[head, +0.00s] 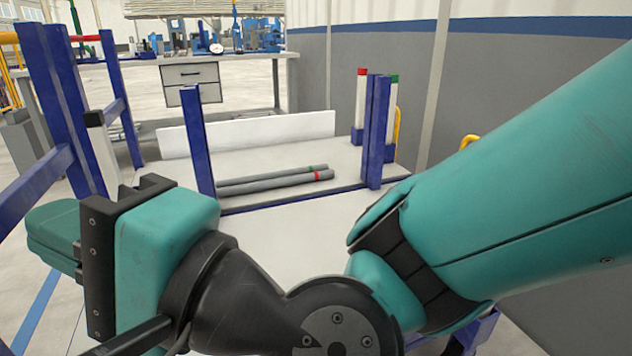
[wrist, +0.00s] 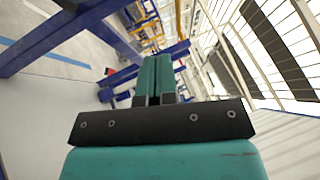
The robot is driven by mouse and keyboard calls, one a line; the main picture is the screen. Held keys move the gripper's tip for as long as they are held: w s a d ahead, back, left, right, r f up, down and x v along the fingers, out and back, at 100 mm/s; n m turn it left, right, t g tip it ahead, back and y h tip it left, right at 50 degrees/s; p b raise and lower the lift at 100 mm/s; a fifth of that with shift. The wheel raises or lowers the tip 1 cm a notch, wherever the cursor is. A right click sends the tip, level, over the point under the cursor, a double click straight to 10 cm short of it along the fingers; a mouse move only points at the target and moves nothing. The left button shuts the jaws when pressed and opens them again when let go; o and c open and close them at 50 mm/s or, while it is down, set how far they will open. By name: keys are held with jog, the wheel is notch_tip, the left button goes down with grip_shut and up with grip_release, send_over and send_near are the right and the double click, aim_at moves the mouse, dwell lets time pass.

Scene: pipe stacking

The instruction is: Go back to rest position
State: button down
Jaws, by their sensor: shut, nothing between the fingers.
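My gripper (wrist: 155,80) shows in the wrist view as two teal fingers side by side, shut, with nothing between them. In the head view its teal and black body (head: 165,240) is at the lower left, with the teal fingers pointing left. Two grey pipes lie side by side on the pale platform (head: 280,200) beyond my arm. The nearer pipe has a red band (head: 290,179), and the farther pipe has a green band (head: 280,174). My gripper is apart from both pipes, nearer to the camera and to their left.
Blue posts (head: 199,140) and (head: 376,130) rise at the platform's front edge. Red-topped (head: 361,100) and green-topped (head: 392,110) white posts stand at the right. A blue frame (head: 55,110) is close on the left. A workbench (head: 195,75) stands behind, and a grey wall closes the right side.

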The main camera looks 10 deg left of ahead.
jog(key=shift+d+f, duration=0.15)
jog(key=shift+d, duration=0.55)
jog(key=w+d+f+n+h+p, duration=0.1)
jog(key=w+d+f+n+h, duration=0.15)
jog(key=d, duration=0.25)
jog(key=w+d+f+n+h+p, duration=0.1)
jog(key=w+d+n+h, duration=0.1)
jog(key=d+n+h, duration=0.3)
jog(key=w+d+f+n+h, duration=0.1)
jog(key=w+d+f+h, duration=0.15)
jog(key=d, duration=0.35)
jog(key=s+d+f+h+p, duration=0.1)
jog(key=d+f+h, duration=0.15)
jog(key=d, duration=0.65)
jog(key=s+d+f+h+p, duration=0.1)
jog(key=d+h, duration=0.3)
jog(key=d, duration=0.5)
notch_tip(320, 180, up, 38)
jog(key=p, duration=3.7)
jog(key=shift+w+a+n+g+p, duration=0.15)
jog(key=shift+n+g+p, duration=0.15)
jog(key=shift+n+g, duration=0.15)
